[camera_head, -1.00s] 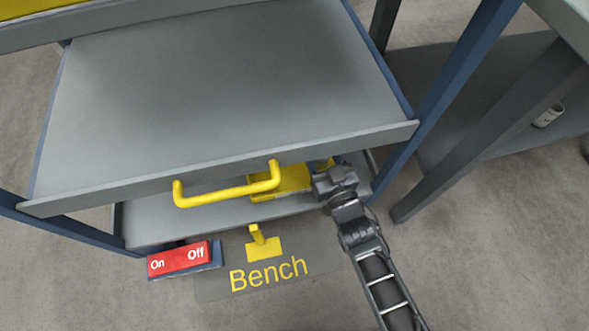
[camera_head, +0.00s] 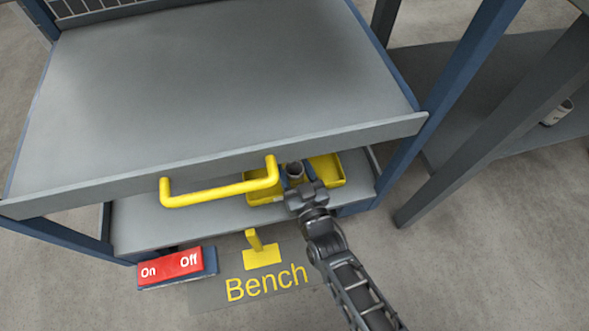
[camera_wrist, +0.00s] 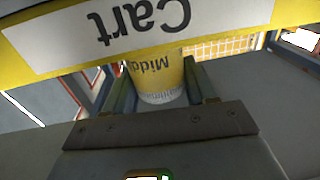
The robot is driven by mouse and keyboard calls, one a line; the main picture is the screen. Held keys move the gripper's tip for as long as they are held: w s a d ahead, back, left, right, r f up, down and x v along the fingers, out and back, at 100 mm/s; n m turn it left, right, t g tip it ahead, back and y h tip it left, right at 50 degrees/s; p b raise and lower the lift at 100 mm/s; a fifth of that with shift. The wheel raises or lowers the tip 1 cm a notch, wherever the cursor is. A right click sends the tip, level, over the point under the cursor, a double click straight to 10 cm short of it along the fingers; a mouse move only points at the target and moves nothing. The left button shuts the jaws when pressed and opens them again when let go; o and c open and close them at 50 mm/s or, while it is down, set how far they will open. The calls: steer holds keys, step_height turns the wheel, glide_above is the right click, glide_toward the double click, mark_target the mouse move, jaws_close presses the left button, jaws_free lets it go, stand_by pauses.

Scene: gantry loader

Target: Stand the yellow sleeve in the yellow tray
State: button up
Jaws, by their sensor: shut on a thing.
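The yellow sleeve (camera_wrist: 157,78) shows between my two fingers in the wrist view, with a pale band and upside-down lettering. My gripper (camera_wrist: 158,92) is shut on it. In the head view my gripper (camera_head: 298,184) is over the yellow tray (camera_head: 330,170), which lies on the lower shelf. The sleeve looks roughly upright. Its lower end is hidden, so I cannot tell whether it touches the tray floor. The upper panel and handle hide part of the tray.
A grey upper panel (camera_head: 220,85) with a yellow handle (camera_head: 220,190) overhangs the lower shelf (camera_head: 190,220). A blue post (camera_head: 440,110) stands to the right. A red On/Off switch (camera_head: 170,267) is at front left. A "Cart" sign (camera_wrist: 130,20) crosses the wrist view.

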steer(key=shift+f, duration=0.1)
steer(key=o, duration=1.4)
steer(key=shift+c, duration=0.2)
steer(key=shift+r, duration=0.3)
steer(key=p+v, duration=0.3)
steer(key=v, duration=0.9)
steer(key=shift+f, duration=0.15)
